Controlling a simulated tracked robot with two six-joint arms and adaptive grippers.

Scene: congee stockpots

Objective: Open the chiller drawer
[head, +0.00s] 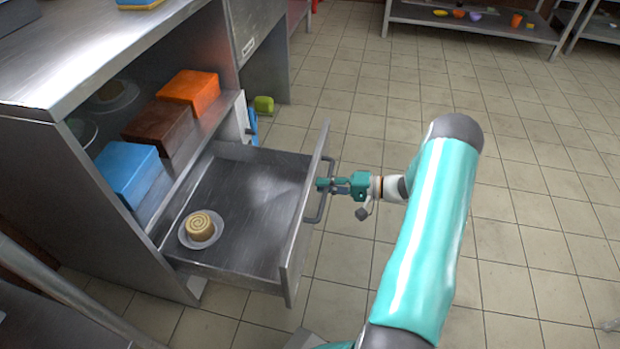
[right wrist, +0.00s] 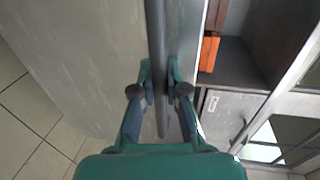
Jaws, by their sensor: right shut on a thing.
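The chiller drawer (head: 243,184) is pulled well out of the steel counter unit. Its front panel (head: 306,215) stands upright with a bar handle (head: 329,165) on its outer face. My right gripper (head: 325,185) is shut on that handle. The right wrist view shows the fingers (right wrist: 160,85) on either side of the dark handle bar (right wrist: 157,60), with the grey front panel (right wrist: 85,50) beside it. Inside the drawer, a rolled cake (head: 200,226) sits on a small white plate (head: 184,238) near the front left. My left gripper is not in view.
On the shelf above the drawer stand a blue box (head: 127,172), a brown box (head: 158,128) and an orange box (head: 189,90). A steel rack (head: 470,25) with small coloured items stands at the far back.

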